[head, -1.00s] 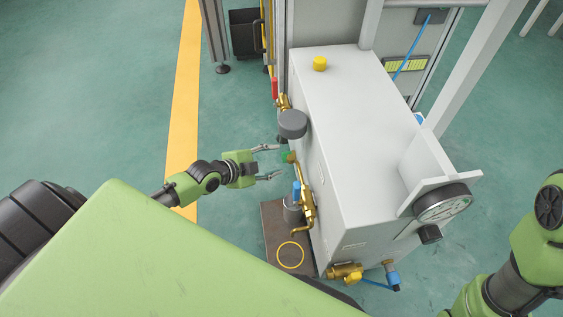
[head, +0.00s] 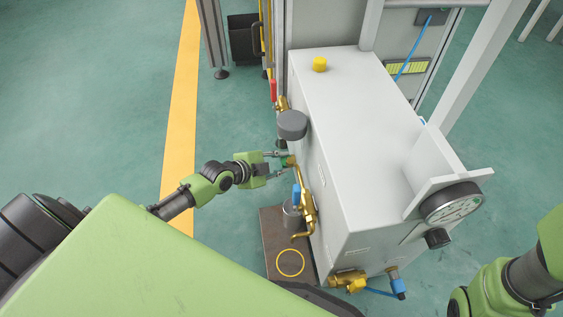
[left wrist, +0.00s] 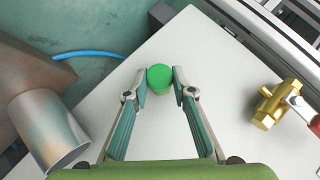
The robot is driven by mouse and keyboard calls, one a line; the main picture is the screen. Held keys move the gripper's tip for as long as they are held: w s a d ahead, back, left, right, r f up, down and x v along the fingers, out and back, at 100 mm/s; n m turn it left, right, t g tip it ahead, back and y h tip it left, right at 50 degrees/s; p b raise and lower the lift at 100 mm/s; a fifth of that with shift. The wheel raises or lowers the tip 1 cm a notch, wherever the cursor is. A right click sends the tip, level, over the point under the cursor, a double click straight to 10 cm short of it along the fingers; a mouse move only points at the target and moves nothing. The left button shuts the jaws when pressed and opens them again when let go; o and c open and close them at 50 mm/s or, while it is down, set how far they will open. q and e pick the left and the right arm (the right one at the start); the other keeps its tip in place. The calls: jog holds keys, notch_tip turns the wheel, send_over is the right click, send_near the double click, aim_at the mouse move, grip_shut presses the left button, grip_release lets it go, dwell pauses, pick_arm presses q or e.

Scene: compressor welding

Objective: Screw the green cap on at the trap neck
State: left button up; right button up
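The green cap (head: 284,160) is at the end of the brass trap neck (head: 292,161), on the left side of the grey-white compressor housing. My left gripper (head: 281,160) reaches in from the left, with one finger on each side of the cap. In the left wrist view the green cap (left wrist: 160,77) sits between the fingertips (left wrist: 162,80), which appear to touch it. The cap hides the neck behind it, so I cannot see how the thread sits. My right arm shows at lower right in the head view, but its gripper is out of frame.
A blue-handled brass valve (head: 306,204) and a metal cup (head: 291,216) on a brown plate (head: 272,240) are nearer. A red-handled brass valve (left wrist: 269,106) is at right in the wrist view. Floor at left is clear.

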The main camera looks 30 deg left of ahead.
pick_arm(q)
jog(key=shift+s+f+m+t+y, duration=0.15)
jog(key=shift+m+t+y, duration=0.15)
jog(key=shift+t, duration=0.2)
grip_shut()
jog(key=shift+d+m+t, duration=0.1)
jog(key=shift+m+t, duration=0.3)
jog(key=shift+t, duration=0.1)
jog(key=o, duration=1.1)
grip_release()
jog(key=v, duration=1.2)
jog(key=shift+d, duration=0.1)
